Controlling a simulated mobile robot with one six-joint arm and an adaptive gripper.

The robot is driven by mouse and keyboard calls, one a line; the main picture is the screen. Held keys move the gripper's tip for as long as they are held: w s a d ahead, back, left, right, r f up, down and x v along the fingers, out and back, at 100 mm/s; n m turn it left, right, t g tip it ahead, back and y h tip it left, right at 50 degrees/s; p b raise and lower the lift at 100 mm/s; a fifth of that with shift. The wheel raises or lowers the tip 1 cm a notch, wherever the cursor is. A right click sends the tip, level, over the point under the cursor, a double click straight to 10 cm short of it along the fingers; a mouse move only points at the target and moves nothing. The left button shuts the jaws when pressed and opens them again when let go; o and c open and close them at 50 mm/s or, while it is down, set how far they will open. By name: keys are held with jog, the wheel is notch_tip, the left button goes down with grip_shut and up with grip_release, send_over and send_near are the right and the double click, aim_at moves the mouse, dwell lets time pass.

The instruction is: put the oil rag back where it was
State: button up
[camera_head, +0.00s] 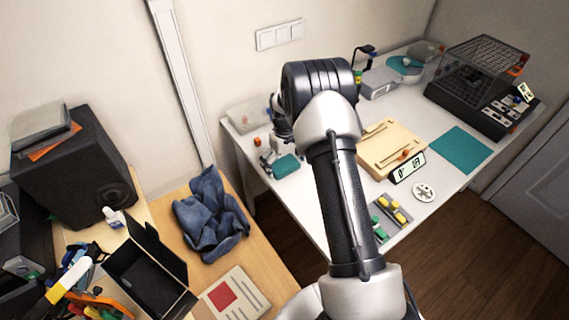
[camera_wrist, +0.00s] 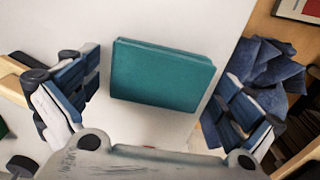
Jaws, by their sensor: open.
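My gripper (camera_wrist: 160,92) is open, with one blue-padded finger on each side of a folded teal cloth-like pad, and nothing shows held in it. The teal pad (camera_wrist: 162,75) lies on the white table and shows between the fingers, apart from both. In the head view the pad (camera_head: 286,166) is near the table's left edge, just below my gripper, which is partly hidden by my arm. A crumpled dark-blue cloth (camera_head: 210,215) lies on the wooden desk at left; it also shows at right in the wrist view (camera_wrist: 268,72). I cannot tell for certain which is the oil rag.
The white table (camera_head: 300,205) also bears a clear bin (camera_head: 248,115), a beige board (camera_head: 388,148), a flat teal mat (camera_head: 460,149) and a black caged device (camera_head: 478,80). An open black box (camera_head: 150,275) and a red-marked booklet (camera_head: 235,297) crowd the wooden desk. A gap separates the two tables.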

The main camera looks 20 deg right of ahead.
notch_tip(320, 180, up, 12)
jog(key=p, duration=0.4)
notch_tip(320, 180, up, 12)
jog(key=t, duration=0.1)
send_over(284, 164)
jog(key=s+a, duration=0.3)
jog(key=s, duration=0.1)
jog(key=s+a+r+m+t, duration=0.1)
jog(key=s+a+r, duration=0.3)
jog(key=s+r, duration=0.45)
jog(key=s+a+r+t, duration=0.1)
jog(key=s+a+r, duration=0.1)
jog(key=s, duration=0.9)
jog(key=s+a+r+m+t, duration=0.1)
jog(key=s+a+r, duration=0.1)
jog(key=s, duration=0.9)
jog(key=shift+s+a+t, duration=0.2)
jog(key=shift+a+t, duration=0.1)
jog(key=shift+a, duration=0.05)
jog(key=shift+r, duration=0.1)
